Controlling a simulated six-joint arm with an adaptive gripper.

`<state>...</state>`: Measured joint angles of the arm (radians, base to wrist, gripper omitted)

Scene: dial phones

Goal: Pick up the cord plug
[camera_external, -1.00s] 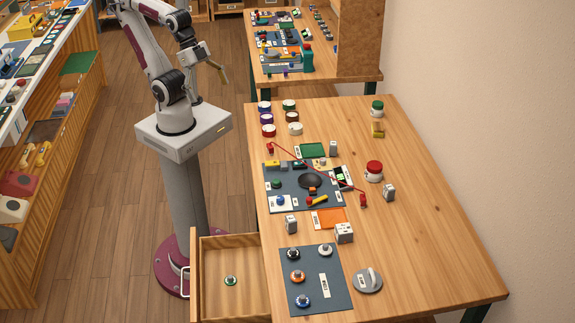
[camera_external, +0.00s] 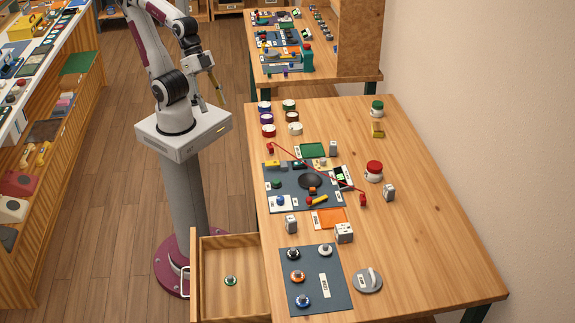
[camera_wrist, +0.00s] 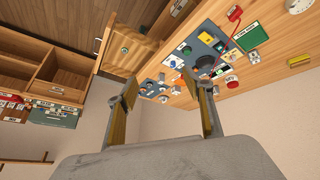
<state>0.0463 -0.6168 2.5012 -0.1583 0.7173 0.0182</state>
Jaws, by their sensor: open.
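A thin red cord (camera_external: 317,174) runs across the dark blue mat (camera_external: 332,205) on the near table. A red plug-like end (camera_external: 270,148) stands at its far left, and another red end (camera_external: 363,200) stands at its right, off the mat. I cannot tell which of them is the cord plug. In the wrist view, one red end (camera_wrist: 234,13) shows at the upper right. My gripper (camera_external: 221,95) is open and empty, in the air left of the table and apart from the cord. Its two fingers (camera_wrist: 162,90) frame the wrist view.
An open drawer (camera_external: 230,250) juts from the table's left side with a small green-ringed piece inside. Several round jars (camera_external: 295,128) stand at the far left of the table. The table's right side is mostly clear.

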